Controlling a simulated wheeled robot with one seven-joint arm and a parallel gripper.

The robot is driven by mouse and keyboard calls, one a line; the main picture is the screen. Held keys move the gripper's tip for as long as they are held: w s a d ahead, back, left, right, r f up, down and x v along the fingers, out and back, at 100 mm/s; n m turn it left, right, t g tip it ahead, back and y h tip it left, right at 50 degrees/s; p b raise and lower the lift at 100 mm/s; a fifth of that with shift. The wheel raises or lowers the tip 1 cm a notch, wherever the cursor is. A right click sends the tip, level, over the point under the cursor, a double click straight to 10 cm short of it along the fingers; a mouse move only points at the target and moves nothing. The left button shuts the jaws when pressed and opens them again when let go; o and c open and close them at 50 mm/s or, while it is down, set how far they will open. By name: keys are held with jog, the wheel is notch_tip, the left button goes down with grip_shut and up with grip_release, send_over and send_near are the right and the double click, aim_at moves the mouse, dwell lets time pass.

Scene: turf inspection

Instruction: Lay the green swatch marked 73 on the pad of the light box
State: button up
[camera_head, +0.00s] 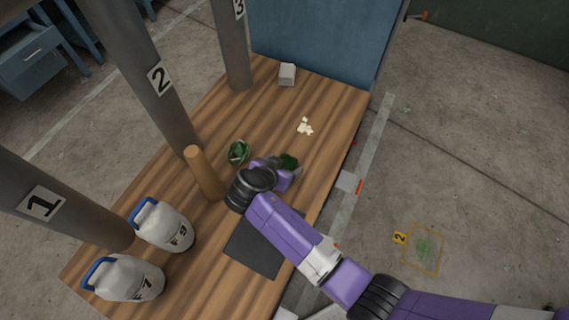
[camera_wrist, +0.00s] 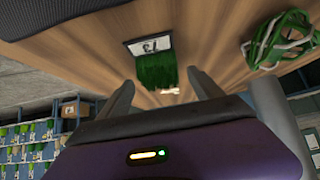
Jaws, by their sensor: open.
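A tuft of green turf (camera_head: 289,161) with a pale label lies on the wooden table, just beyond my gripper (camera_head: 277,172). In the wrist view, this green swatch (camera_wrist: 155,75) shows ahead of my gripper (camera_wrist: 163,88), roughly between the lines of its two fingers. My gripper is open, with nothing held between the fingers. No light box pad can be told for certain; a small grey block (camera_head: 287,74) stands at the table's far end.
A green-and-white coil (camera_head: 238,151) lies left of my gripper; it also shows in the wrist view (camera_wrist: 280,40). A wooden post (camera_head: 203,174), numbered pillars and two white canisters (camera_head: 165,229) crowd the left. A dark mat (camera_head: 252,248) lies near. Pale crumbs (camera_head: 305,127) lie farther back.

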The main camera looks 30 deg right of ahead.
jog(key=shift+x, duration=0.75)
jog(key=shift+c, duration=0.3)
jog(key=c, duration=1.4)
jog(key=shift+r, duration=0.1)
jog(key=shift+c, duration=0.2)
